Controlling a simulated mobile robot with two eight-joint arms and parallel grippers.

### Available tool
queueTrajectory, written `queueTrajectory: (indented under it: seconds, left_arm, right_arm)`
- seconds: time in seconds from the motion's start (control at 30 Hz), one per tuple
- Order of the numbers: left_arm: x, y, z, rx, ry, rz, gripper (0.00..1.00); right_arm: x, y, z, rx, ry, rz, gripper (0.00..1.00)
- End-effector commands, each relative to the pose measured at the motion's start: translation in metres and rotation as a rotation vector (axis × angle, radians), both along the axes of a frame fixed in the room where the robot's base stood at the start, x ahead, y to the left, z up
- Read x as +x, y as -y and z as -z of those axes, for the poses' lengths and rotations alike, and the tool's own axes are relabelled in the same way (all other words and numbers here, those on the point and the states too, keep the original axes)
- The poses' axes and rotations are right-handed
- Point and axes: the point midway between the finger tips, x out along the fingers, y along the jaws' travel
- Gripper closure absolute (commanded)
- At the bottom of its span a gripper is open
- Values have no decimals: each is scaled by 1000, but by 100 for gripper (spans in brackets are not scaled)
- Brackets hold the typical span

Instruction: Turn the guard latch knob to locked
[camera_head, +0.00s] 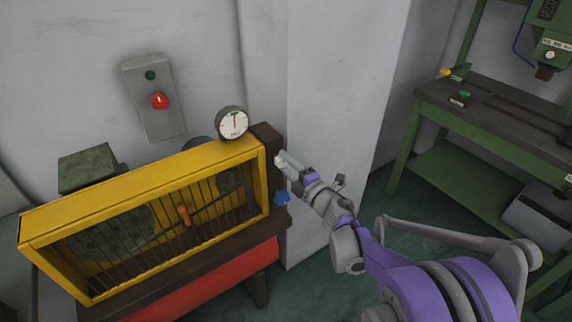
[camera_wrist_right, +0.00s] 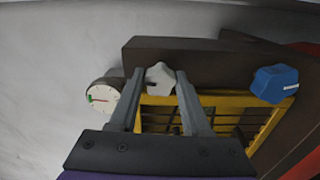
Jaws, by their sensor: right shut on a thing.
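A pale grey knob (camera_wrist_right: 160,75) with a dark pointer mark sits on the dark end post of the yellow-framed guard (camera_head: 150,172). The mark points toward the left in the right wrist view. My right gripper (camera_head: 284,161) is shut on this knob, with one finger on each side of it. In the head view the fingers mostly hide the knob. A blue knob (camera_head: 281,198) with a white mark is lower on the same end and free; it also shows in the right wrist view (camera_wrist_right: 272,82). I see no lettering by either knob. My left gripper is out of view.
A round dial gauge (camera_head: 232,123) stands on top of the guard, close to the right gripper. A wall box with a red knob (camera_head: 159,100) hangs behind. A green workbench (camera_head: 490,125) stands at the right, with open floor before it.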

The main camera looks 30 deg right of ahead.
Motion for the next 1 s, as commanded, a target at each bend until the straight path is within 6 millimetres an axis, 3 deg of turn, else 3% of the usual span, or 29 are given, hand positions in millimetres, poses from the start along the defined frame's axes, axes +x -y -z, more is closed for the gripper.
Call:
queueTrajectory:
  seconds: [0.7,0.73,0.87,1.0]
  left_arm:
    - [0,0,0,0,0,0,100]
    - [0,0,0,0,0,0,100]
    - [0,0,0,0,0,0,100]
    - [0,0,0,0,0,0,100]
  right_arm:
    - [0,0,0,-75,6,0,100]
    - [0,0,0,-75,6,0,49]
    - [0,0,0,-74,6,0,25]
    - [0,0,0,-74,6,0,22]
